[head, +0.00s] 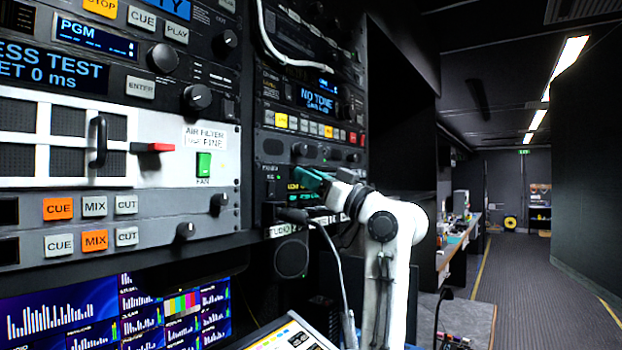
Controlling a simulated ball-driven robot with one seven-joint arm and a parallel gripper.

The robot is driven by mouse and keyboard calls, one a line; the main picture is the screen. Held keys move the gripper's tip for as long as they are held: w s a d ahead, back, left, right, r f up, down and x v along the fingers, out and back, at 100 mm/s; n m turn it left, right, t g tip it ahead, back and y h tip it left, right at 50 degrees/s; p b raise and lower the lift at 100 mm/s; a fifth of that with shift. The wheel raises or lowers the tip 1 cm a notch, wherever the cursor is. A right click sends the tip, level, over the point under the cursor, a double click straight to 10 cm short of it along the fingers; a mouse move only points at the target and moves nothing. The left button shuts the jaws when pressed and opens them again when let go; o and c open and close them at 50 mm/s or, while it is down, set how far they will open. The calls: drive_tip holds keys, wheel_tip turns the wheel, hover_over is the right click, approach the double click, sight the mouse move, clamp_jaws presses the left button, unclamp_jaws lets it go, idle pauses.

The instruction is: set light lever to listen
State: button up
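My white arm reaches up at the right end of the equipment rack, and my gripper (308,181) with teal fingers is at the rack face. It is seen small and from the side, so the gap between its fingers does not show. I cannot make out a light lever or a "listen" marking; the gripper and wrist hide part of that panel. Whether the fingers touch anything is unclear.
A red-tipped lever (154,148) and a black handle (98,142) stick out from the air filter panel at left. A round speaker (291,258) is below the gripper. Monitors (120,315) fill the lower left. The aisle floor (530,268) at right is clear.

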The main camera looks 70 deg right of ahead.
clamp_jaws()
drive_tip(key=shift+r, duration=0.1)
drive_tip(key=shift+s+r+g+p, duration=0.1)
drive_tip(key=shift+r+g+p, duration=0.5)
drive_tip(key=shift+p, duration=0.6)
drive_tip(key=shift+r+g+p, duration=0.3)
drive_tip(key=shift+g+p, duration=0.4)
drive_tip(key=shift+p, duration=0.4)
drive_tip(key=shift+r+g+p, duration=0.15)
drive_tip(key=shift+g+p, duration=0.25)
drive_tip(key=shift+p, duration=0.2)
drive_tip(key=shift+g+y, duration=0.4)
drive_tip(key=shift+g, duration=0.4)
drive_tip(key=shift+o, duration=1.1)
unclamp_jaws()
